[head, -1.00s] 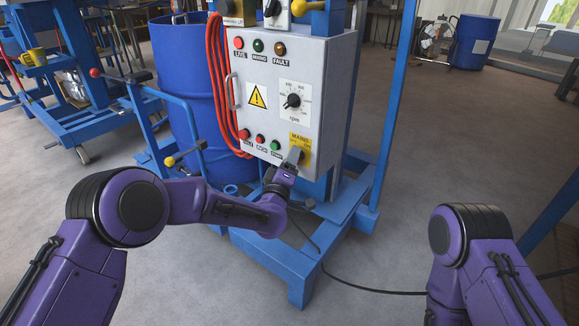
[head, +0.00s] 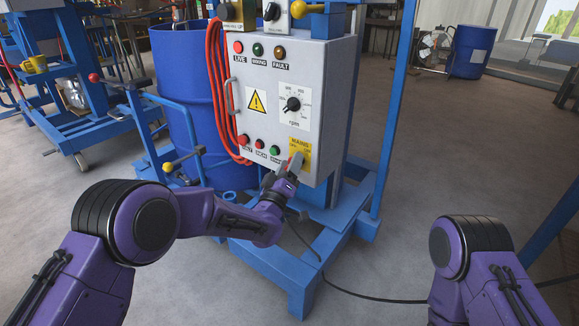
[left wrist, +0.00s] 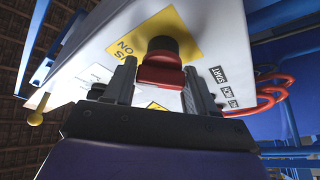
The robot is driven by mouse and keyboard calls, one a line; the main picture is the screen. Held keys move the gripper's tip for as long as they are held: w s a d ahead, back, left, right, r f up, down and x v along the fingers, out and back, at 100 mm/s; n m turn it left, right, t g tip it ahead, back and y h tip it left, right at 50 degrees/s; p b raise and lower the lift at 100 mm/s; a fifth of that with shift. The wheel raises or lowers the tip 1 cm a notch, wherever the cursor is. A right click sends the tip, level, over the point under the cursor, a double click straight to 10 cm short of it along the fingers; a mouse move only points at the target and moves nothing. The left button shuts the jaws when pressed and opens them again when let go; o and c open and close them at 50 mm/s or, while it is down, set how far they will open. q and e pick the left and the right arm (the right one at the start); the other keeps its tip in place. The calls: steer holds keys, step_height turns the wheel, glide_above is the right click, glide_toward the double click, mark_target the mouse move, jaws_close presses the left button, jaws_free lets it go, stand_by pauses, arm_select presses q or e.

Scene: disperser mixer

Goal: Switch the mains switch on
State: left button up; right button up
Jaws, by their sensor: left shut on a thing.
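The mains switch (head: 297,161) is on the yellow MAINS plate (head: 300,144) at the lower right of the grey control box (head: 320,85). In the left wrist view it is a red handle (left wrist: 161,72) on a round black base over the yellow plate. My left gripper (head: 293,166) is at the switch. In the left wrist view my left gripper (left wrist: 163,84) has one finger on each side of the red handle and is shut on it. The gripper partly hides the switch in the head view. My right gripper is out of view.
A red hose (head: 215,90) hangs on the box's left side by a blue drum (head: 182,95). Blue frame legs (head: 298,280) stand below; open floor lies right.

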arm_select(q)
steer(key=o, duration=1)
steer(key=shift+c, duration=0.2)
steer(key=shift+s, duration=0.15)
steer(key=p+v, duration=0.1)
steer(key=v, duration=0.9)
steer(key=shift+p, duration=0.4)
steer(key=shift+s+a+f, duration=0.1)
steer(key=shift+s, duration=0.05)
